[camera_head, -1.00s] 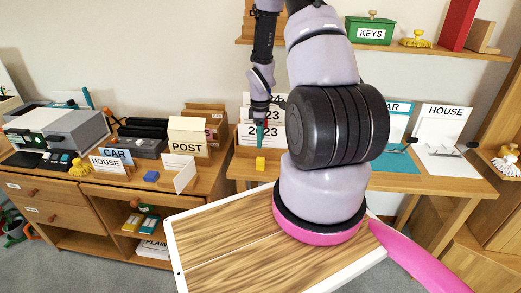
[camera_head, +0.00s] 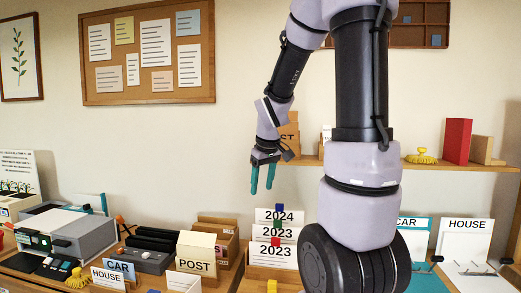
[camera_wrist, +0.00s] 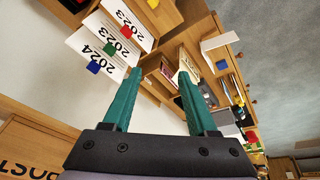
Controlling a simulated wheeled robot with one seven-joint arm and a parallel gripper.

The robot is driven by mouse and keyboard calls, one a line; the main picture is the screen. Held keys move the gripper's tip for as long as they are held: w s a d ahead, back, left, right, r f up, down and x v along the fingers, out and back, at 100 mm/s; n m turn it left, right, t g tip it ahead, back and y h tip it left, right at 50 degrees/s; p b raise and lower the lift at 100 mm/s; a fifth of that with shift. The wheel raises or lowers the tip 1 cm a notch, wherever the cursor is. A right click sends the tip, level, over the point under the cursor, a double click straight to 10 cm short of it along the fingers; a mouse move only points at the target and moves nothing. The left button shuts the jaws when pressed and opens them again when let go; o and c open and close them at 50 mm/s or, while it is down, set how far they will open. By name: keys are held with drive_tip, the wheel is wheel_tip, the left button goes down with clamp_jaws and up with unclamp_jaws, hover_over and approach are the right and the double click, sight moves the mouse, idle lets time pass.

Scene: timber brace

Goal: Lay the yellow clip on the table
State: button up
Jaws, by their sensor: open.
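The yellow clip (camera_head: 272,286) is a small yellow block at the bottom edge of the head view, in front of the stack of year cards. In the earlier head frame it appears low at the tabletop, with nothing gripping it. It also shows at the top edge of the wrist view (camera_wrist: 152,4). My gripper (camera_head: 263,178) has teal fingers, spread apart and empty, well above the clip and the cards. In the wrist view my gripper (camera_wrist: 159,73) has nothing between its fingers. The table is mostly out of the head view now.
Year cards carry a blue clip (camera_head: 280,208), a green clip (camera_head: 277,225) and a red clip (camera_head: 276,242). A wall shelf (camera_head: 450,164) holds a yellow brush-like item and a red block. A POST box (camera_head: 195,255) stands left of the cards. The air around my gripper is free.

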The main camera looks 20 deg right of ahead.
drive_tip(key=s+a+r+m+t+y, duration=0.2)
drive_tip(key=s+a+r+m, duration=0.4)
drive_tip(key=s+r, duration=0.7)
drive_tip(key=shift+s+a+r+m+t, duration=0.35)
drive_tip(key=shift+s+a+t, duration=0.35)
drive_tip(key=shift+s, duration=0.45)
